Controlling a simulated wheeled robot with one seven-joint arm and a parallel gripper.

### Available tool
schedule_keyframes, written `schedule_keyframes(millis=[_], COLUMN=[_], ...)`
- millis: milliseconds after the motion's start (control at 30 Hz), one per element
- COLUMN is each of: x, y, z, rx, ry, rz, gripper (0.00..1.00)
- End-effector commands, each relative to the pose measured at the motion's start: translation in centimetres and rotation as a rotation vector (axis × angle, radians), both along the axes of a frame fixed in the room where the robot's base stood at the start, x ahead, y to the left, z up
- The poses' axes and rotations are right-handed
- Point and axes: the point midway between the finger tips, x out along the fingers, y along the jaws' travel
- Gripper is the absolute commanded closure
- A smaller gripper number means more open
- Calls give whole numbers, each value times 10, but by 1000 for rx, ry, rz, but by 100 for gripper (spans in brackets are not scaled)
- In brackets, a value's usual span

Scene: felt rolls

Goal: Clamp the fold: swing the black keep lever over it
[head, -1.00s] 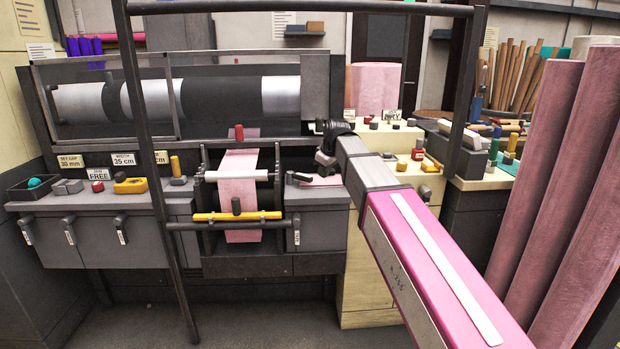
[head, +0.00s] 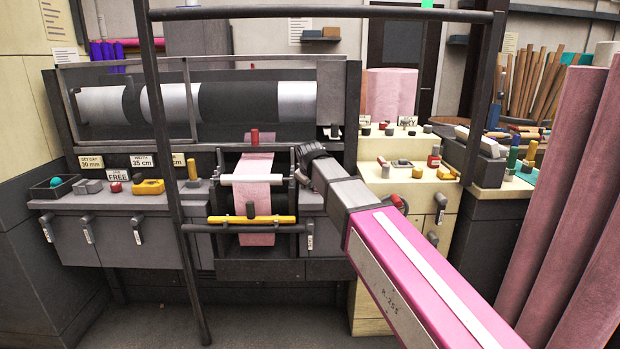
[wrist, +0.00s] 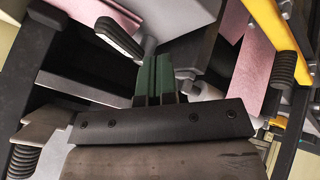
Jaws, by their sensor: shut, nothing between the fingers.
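A pink felt strip (head: 256,166) hangs over the white roller (head: 240,180) and down behind the yellow bar (head: 230,220). In the wrist view, pink felt shows at the top left (wrist: 112,12) and at the right (wrist: 250,75). A black ribbed lever handle (wrist: 120,38), on a pale metal arm, is just beyond and left of my gripper (wrist: 155,62); it looks like the keep lever. My gripper's green fingers are shut and empty, with no clear contact with the handle. In the head view my wrist hides the fingers and this lever.
A black ribbed knob (wrist: 285,68) stands by the yellow bar at the right of the wrist view. A dark rail frame (head: 165,120) crosses in front of the machine. A red knob (head: 255,138) is above the strip. Tall pink rolls (head: 565,200) stand at right.

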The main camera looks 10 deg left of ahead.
Motion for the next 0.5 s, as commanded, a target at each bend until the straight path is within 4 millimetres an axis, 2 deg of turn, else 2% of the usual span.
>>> schedule_keyframes(millis=[233,300,500], x=[28,40,57], y=[8,1,-8], z=[-37,-33,-33], rx=[0,1,1], ry=[1,0,0], rz=[0,-3,-1], gripper=[100,100,100])
